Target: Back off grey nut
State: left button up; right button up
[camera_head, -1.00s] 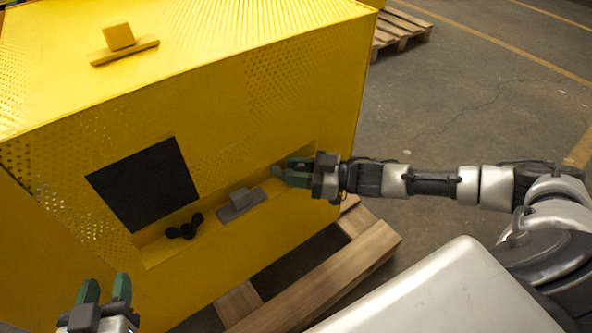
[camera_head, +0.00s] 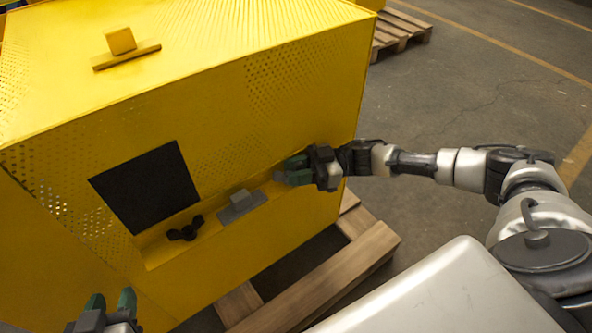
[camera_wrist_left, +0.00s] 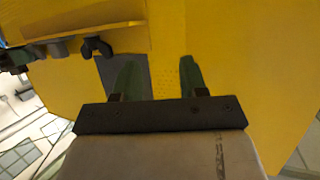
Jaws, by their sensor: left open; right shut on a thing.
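My right gripper (camera_head: 290,172) is at the right end of the recess in the yellow machine's front. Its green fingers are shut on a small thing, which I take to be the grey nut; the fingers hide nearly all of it. In the left wrist view, my right gripper (camera_wrist_left: 14,60) shows at the left edge. My left gripper (camera_head: 111,301) is open and empty at the bottom left, in front of the machine. Its two green fingers stand apart in the left wrist view (camera_wrist_left: 158,78).
The yellow machine (camera_head: 70,225) has a black panel (camera_head: 147,188), a black three-lobed knob (camera_head: 185,229) and a grey block on a plate (camera_head: 241,203) in front. A yellow block handle (camera_head: 121,41) is on top. A wooden pallet (camera_head: 330,262) lies below. Open floor is at right.

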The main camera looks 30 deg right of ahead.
jog(key=o, duration=0.7)
jog(key=shift+c, duration=0.2)
jog(key=shift+d, duration=0.1)
jog(key=shift+s+d, duration=0.1)
jog(key=shift+d, duration=0.25)
pick_arm(q)
jog(key=shift+s+a+f+g+y+p, duration=0.15)
jog(key=shift+s+a+f+g+p, duration=0.1)
jog(key=shift+s+f+g, duration=0.25)
jog(key=shift+s+a+f+g+y+p, duration=0.2)
jog(key=shift+s+f+g, duration=0.2)
jog(key=shift+f+g, duration=0.2)
pick_arm(e)
jog(key=v, duration=1)
